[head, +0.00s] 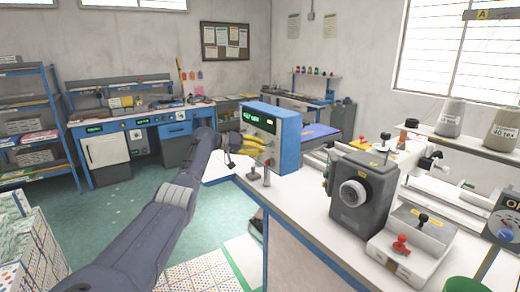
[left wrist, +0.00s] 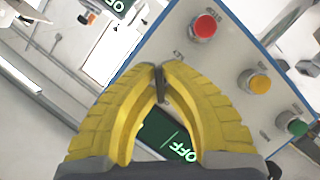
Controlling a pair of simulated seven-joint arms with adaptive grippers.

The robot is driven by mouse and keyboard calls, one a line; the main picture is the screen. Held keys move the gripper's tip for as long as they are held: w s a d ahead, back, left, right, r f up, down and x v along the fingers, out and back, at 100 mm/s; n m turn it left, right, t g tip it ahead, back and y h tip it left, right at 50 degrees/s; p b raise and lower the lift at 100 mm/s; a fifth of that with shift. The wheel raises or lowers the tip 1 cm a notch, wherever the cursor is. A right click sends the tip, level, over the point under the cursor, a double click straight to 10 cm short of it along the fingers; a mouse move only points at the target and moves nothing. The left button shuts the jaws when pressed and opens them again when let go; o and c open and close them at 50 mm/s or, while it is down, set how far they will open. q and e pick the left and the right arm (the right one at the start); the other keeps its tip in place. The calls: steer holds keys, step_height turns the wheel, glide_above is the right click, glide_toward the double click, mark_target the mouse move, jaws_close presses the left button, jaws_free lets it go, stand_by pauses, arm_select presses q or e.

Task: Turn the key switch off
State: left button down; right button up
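The blue control box (head: 287,135) stands on the white bench, its pale front panel facing my left arm. My left gripper's yellow fingers (head: 264,153) are at the panel's lower part. In the left wrist view the fingertips (left wrist: 160,72) nearly meet around a thin dark metal piece, apparently the key (left wrist: 161,88). The key's base is hard to make out. My right gripper is not in view.
A grey machine with a dial (head: 362,190) and a base with a red knob (head: 402,242) stand right of the box. Thread cones (head: 450,118) stand on a shelf at right. A blue workbench (head: 140,128) is behind; the green floor between is open.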

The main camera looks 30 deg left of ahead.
arm_select(q)
steer(key=c, duration=1.6)
jaws_free()
steer(key=shift+o, duration=0.2)
steer(key=v, duration=1.2)
